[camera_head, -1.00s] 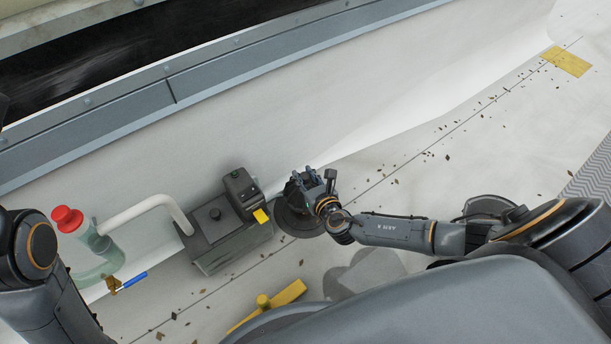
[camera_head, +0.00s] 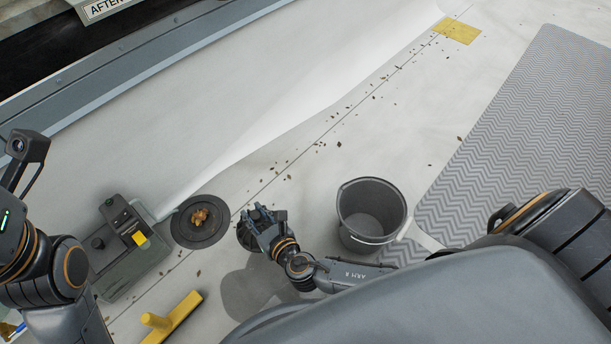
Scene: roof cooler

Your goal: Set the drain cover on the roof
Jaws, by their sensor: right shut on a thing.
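My right gripper (camera_head: 262,224) is shut on a dark, rounded piece, the drain cover (camera_head: 246,238), mostly hidden behind the fingers. The cover seems held above the roof (camera_head: 290,95), with a shadow on the surface below. To its left lies the drain (camera_head: 183,234), a dark round ring set in the pale roof. A clump of brown leaves (camera_head: 200,217) sits in its middle. My left arm is at the left edge; its fingertips do not show.
A grey bucket (camera_head: 372,236) stands right of my right gripper. A grey-green box (camera_head: 127,275) with a device on it stands left of the drain. A yellow-headed tool (camera_head: 178,318) lies in front. A zigzag mat (camera_head: 530,120) covers the right; dry leaves litter the seam.

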